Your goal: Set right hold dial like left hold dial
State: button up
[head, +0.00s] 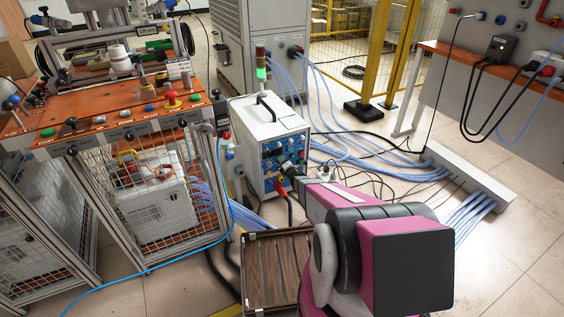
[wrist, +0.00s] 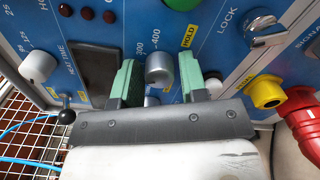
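The blue control panel (wrist: 105,25) of the white heater cabinet (head: 262,135) fills the wrist view. A grey dial (wrist: 160,68) beside a yellow HOLD label (wrist: 187,37) sits on it, with printed numbers 300 and 400 near it. My gripper (wrist: 158,64) has its two green fingers on either side of this dial, with narrow gaps; it looks open around the dial. A pale dial (wrist: 38,66) is at the left of the panel, near a time label. I cannot tell which is the left hold dial, nor read either pointer. In the head view my gripper (head: 289,170) is at the panel.
A metal key-like LOCK switch (wrist: 265,30), a yellow connector (wrist: 266,92) and a red plug (wrist: 302,118) stick out right of my fingers. A small black lever (wrist: 66,112) is at lower left. A wooden crate (head: 277,265) stands below; blue hoses (head: 385,165) lie on the floor behind.

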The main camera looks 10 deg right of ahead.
jog(key=shift+c, duration=0.4)
jog(key=c, duration=0.6)
jog(key=m, duration=0.8)
jog(key=shift+m, duration=0.3)
jog(key=m, duration=0.9)
jog(key=shift+m, duration=0.3)
